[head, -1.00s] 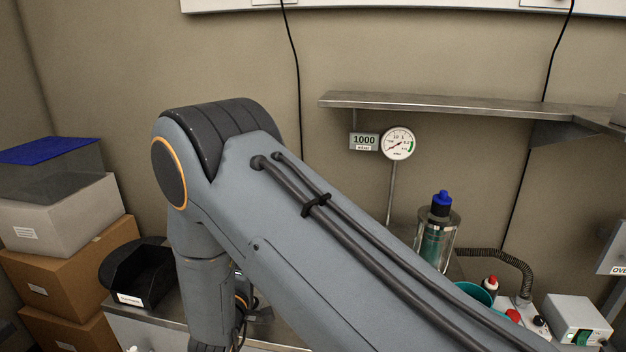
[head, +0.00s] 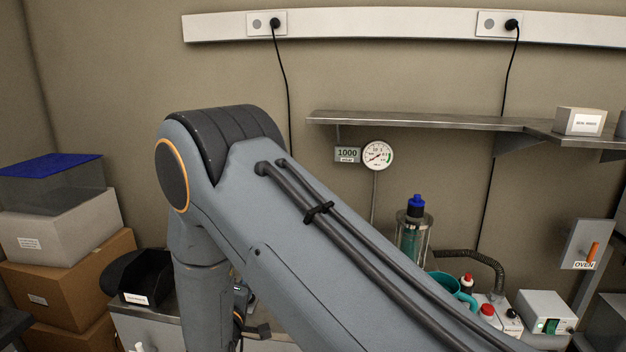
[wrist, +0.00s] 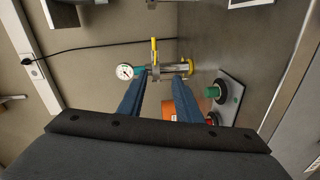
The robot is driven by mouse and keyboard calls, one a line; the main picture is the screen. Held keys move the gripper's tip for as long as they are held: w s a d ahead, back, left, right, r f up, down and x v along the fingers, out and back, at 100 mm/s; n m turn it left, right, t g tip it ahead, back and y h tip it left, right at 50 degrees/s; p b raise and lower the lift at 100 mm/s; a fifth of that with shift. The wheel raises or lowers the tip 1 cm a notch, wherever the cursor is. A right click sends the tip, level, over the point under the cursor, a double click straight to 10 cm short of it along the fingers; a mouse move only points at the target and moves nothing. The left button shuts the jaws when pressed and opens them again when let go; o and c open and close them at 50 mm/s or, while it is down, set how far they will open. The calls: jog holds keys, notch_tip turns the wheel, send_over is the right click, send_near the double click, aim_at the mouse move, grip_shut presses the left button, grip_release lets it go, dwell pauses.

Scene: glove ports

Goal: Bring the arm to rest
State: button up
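My arm (head: 300,240) fills the middle of the head view, bent at a high joint on the left and sloping down to the lower right. In the wrist view, the two blue fingers of my gripper (wrist: 158,85) stand apart with a clear gap and nothing held between them. A pipe fitting with a yellow handle (wrist: 154,48) and a round gauge (wrist: 125,72) show beyond the fingertips. My gripper's fingers are not clearly seen in the head view.
In the head view, a steel shelf (head: 420,120) runs along the wall above a gauge (head: 377,155). Stacked cartons (head: 75,280) and a black bin (head: 145,277) are at left.

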jog(key=d+r+m+g+y, duration=0.3)
jog(key=d+m+g, duration=0.45)
jog(key=d, duration=0.85)
jog(key=s+d+r+m+g, duration=0.1)
jog(key=s+d+m+g, duration=0.2)
jog(key=s+d, duration=0.7)
jog(key=s+d+r+m+g+h, duration=0.1)
jog(key=s+d+m+g, duration=0.3)
jog(key=s+d, duration=0.5)
jog(key=s+r+g, duration=0.1)
jog(key=s, duration=0.6)
jog(key=shift+d+g, duration=0.35)
jog(key=shift+d, duration=0.05)
